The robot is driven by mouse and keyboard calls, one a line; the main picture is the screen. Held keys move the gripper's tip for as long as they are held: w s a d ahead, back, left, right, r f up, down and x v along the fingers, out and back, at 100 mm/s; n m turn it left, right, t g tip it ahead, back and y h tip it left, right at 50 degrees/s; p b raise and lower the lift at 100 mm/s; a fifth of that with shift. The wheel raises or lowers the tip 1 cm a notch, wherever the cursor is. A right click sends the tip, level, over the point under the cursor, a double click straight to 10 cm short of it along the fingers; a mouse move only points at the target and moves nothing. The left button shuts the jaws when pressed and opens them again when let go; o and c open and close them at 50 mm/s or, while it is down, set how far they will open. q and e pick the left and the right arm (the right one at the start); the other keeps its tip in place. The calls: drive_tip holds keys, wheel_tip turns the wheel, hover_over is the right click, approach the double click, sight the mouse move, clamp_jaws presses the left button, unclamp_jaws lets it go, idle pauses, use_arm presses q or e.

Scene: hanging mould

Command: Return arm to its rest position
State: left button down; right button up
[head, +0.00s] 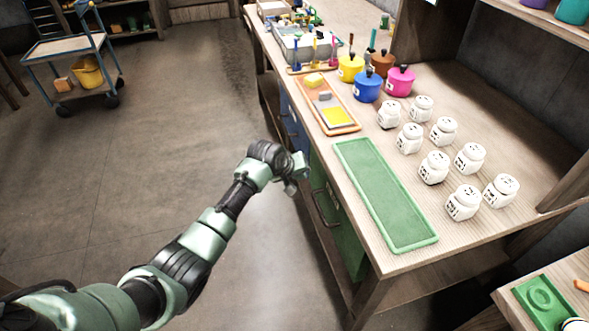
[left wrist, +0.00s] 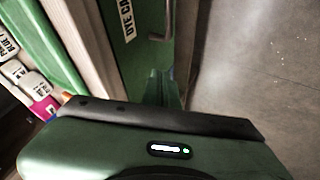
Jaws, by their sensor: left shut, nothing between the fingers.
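My left arm (head: 205,238) reaches in from the lower left in the head view. My left gripper (head: 297,178) hangs beside the front edge of the workbench, next to the green cabinet door, apart from the things on the top. In the left wrist view, the gripper (left wrist: 162,88) shows above the dark wrist housing, fingers together, with nothing seen between them. My right gripper is in neither view.
The workbench (head: 290,90) holds a green tray (head: 385,195), several white jars (head: 433,166) and coloured pots (head: 367,85). The green door (head: 335,220) has a handle. Open floor (head: 170,110) lies left; a cart (head: 62,47) stands beyond.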

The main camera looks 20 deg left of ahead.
use_arm(q)
drive_tip(key=s+a+f+m+g+y, duration=0.1)
drive_tip(key=s+a+f, duration=0.2)
drive_tip(key=s+f, duration=0.95)
drive_tip(key=s+a+f+m+g+y, duration=0.1)
drive_tip(key=s+a+f+m+g, duration=0.15)
drive_tip(key=s+f, duration=1)
drive_tip(key=s+f+m, duration=0.1)
drive_tip(key=s+f, duration=0.4)
drive_tip(key=s, duration=0.7)
drive_tip(key=s+a+f+m+g, duration=0.1)
drive_tip(key=s+f, duration=0.5)
drive_tip(key=s, duration=0.6)
drive_tip(key=s+a+f+m+g, duration=0.1)
drive_tip(key=s+f, duration=0.5)
drive_tip(key=s, duration=0.6)
drive_tip(key=shift+a+m+y, duration=0.15)
drive_tip(key=shift+m+y, duration=0.15)
drive_tip(key=shift+m, duration=0.15)
drive_tip(key=shift+s+g, duration=0.1)
drive_tip(key=shift+g, duration=0.15)
